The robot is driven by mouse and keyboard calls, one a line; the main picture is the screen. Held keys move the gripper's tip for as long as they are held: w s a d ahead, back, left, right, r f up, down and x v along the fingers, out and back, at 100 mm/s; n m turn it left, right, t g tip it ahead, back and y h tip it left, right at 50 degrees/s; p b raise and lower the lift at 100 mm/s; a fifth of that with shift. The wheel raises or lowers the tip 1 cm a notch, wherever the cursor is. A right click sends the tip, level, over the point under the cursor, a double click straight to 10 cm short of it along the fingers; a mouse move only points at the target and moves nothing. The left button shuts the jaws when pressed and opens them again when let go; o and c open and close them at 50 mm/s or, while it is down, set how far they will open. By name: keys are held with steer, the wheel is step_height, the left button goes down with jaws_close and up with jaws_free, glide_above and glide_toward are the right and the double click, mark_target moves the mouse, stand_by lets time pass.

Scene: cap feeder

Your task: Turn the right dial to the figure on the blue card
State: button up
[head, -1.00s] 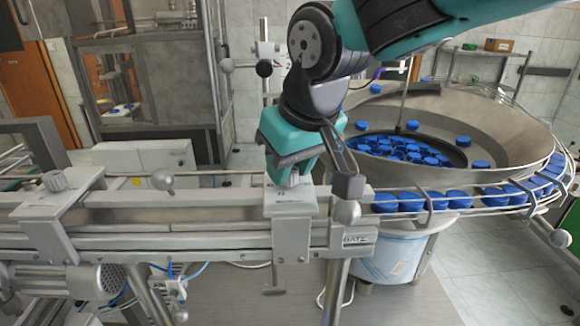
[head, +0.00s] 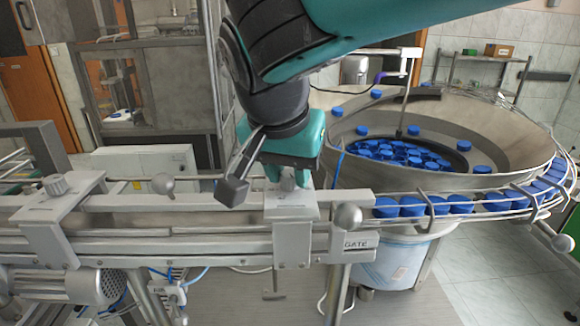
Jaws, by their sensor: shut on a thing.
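The right dial (head: 289,184) is a small grey knob on top of the right metal bracket (head: 292,205) on the conveyor rail. My gripper (head: 288,176) points down from above and is shut on this dial, its fingers hiding most of it. The left dial (head: 55,184) is a similar grey knob on the left bracket (head: 47,212), with nothing touching it. The markings on the right bracket are too small to read. I cannot make out a blue card in this view.
A metal bowl feeder (head: 500,150) with many blue caps (head: 400,152) stands behind at the right. A curved wire chute (head: 470,212) of blue caps runs to the rail. Round clamp knobs (head: 348,216) stick out near the bracket. A motor (head: 95,284) sits below left.

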steer(key=m+h, duration=0.1)
steer(key=m, duration=0.2)
steer(key=shift+w+m+g, duration=0.1)
steer(key=shift+m+g, duration=0.3)
steer(key=shift+m+g+h+p, duration=0.4)
steer(key=shift+m+g+h, duration=0.15)
steer(key=shift+m, duration=1.25)
steer(key=o, duration=0.9)
